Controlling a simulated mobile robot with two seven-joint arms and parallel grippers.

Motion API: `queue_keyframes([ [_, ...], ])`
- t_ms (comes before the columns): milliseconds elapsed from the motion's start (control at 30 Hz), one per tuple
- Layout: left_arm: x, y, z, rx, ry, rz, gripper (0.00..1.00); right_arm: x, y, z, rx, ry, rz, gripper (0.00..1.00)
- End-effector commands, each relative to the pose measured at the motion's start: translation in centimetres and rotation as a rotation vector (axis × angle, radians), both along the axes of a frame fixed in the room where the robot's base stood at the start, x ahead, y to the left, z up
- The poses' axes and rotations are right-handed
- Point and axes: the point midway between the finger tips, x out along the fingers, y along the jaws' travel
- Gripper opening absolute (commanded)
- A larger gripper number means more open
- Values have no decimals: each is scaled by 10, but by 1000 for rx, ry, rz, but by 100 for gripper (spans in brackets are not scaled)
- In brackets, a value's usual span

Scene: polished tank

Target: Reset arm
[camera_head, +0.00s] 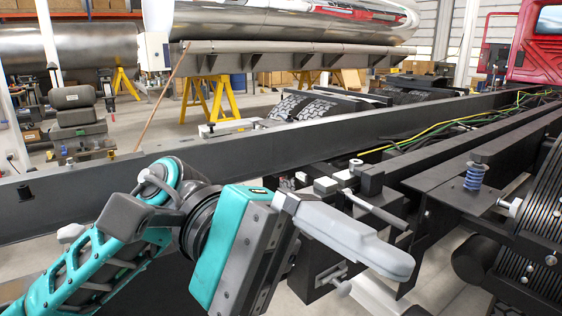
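My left arm comes in from the lower left, teal and dark grey. Its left gripper (392,262) reaches to the right at the lower middle, over the black truck frame. A long light-grey finger shows from above. Whether a second finger lies against it or is hidden behind it cannot be told. No held object shows at the fingertip. My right arm and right gripper are not in view.
Long black chassis rails (260,147) run across the scene close to the arm. Yellow and green cables (440,128) lie along them. A blue spring (474,175) stands at right. A polished tank (270,22) rests on yellow stands (218,98) behind. A red cab (535,45) is far right.

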Motion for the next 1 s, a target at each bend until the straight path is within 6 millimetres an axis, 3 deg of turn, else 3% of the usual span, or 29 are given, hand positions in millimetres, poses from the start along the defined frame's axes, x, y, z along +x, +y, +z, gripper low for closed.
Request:
queue_keyframes([
  [33,8,-3,6,-20,201,45,100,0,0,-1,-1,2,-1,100],
  [200,54,2,22,-63,882,135,100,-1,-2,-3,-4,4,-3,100],
  [367,116,25,1,-115,1547,127,100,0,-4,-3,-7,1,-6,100],
  [467,154,46,-34,-169,1963,68,100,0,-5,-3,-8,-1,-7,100],
  [567,184,72,-86,-253,2370,-34,100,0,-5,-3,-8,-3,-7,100],
  [633,196,92,-132,-340,2644,-138,100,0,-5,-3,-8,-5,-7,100],
  [733,200,120,-204,-507,2996,-326,100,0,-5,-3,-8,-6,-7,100],
  [767,197,128,-225,559,-3045,386,100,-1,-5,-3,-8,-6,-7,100],
  [900,167,163,-321,677,-2524,542,100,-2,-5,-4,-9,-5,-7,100],
  [1000,133,182,-377,757,-2209,622,100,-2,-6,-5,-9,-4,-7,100],
])
